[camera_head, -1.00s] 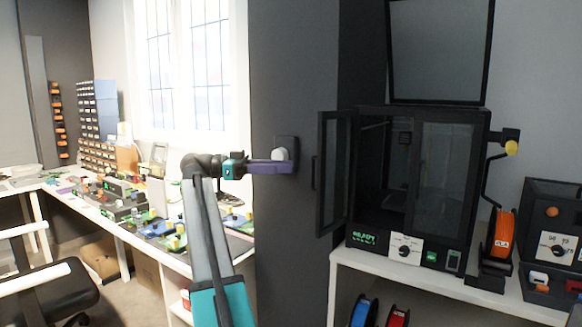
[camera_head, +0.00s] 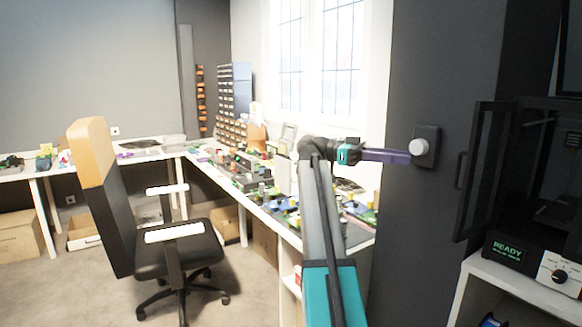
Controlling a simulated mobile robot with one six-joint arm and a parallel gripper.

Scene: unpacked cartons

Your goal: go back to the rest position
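My arm reaches up from the bottom of the view, with teal and grey links. My gripper (camera_head: 408,157) is at its end, with purple fingers pointing right, in front of the dark wall column. The fingertips are close to a round white knob on a dark wall plate (camera_head: 426,146); I cannot tell whether they touch it. The fingers are seen edge-on, so their opening is hidden. No held object can be made out.
An office chair (camera_head: 185,235) stands on the left. A cluttered white workbench (camera_head: 262,214) runs along the window wall. A 3D printer (camera_head: 535,190) reading READY stands at right, its door (camera_head: 485,165) swung open. Floor (camera_head: 75,295) at lower left is clear.

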